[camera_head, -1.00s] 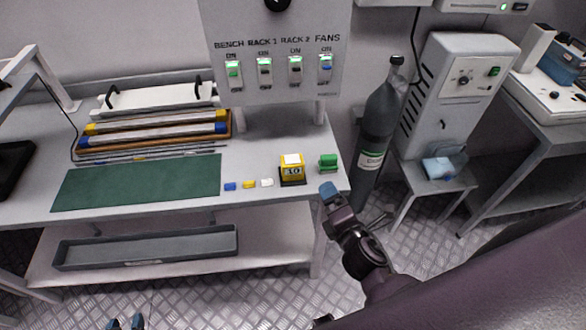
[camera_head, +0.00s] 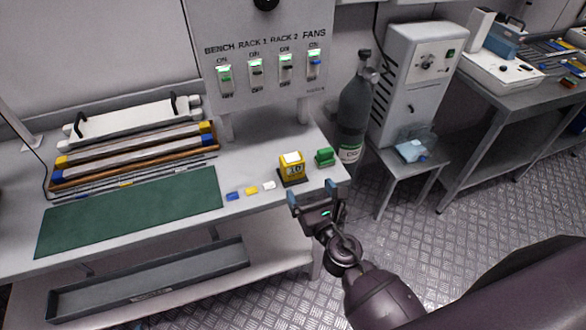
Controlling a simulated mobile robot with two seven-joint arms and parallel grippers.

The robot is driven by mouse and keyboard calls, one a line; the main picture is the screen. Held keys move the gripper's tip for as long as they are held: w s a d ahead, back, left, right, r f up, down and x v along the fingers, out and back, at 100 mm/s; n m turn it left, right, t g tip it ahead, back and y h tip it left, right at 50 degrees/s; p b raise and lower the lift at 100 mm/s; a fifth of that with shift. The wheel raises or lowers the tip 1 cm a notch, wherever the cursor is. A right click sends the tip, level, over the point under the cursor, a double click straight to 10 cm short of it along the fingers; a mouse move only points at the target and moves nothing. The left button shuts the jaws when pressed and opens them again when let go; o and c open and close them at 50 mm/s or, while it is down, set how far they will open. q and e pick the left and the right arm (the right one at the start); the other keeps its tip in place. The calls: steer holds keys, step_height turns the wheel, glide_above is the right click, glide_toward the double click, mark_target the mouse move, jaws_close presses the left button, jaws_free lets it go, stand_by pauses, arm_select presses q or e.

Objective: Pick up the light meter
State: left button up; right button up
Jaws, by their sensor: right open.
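A small yellow box-shaped device (camera_head: 292,170) with a white top and a dark numbered front stands on a dark base near the right end of the bench; it looks like the light meter. My right gripper (camera_head: 312,194) is open and empty, with blue-grey fingertips. In the picture it is just below the device, by the bench's front right edge, apart from it. My left gripper cannot be made out.
A green block (camera_head: 325,157) sits close to the right of the yellow device. Small blue (camera_head: 233,196), yellow and white pieces lie to its left, beside a green mat (camera_head: 130,212). A switch panel (camera_head: 262,45) rises behind. A gas cylinder (camera_head: 352,115) stands right of the bench.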

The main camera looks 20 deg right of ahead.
mark_target(295, 166)
steer(key=w, duration=0.5)
steer(key=shift+w+a+p, duration=0.1)
steer(key=shift+w+p, duration=0.2)
steer(key=shift+w, duration=0.05)
steer(key=shift+w+a+r, duration=0.1)
steer(key=shift+w+a, duration=0.15)
steer(key=shift+w, duration=1.05)
steer(key=shift+w+a, duration=0.2)
steer(key=shift+w, duration=1.1)
steer(key=c, duration=1.1)
steer(key=shift+r, duration=0.15)
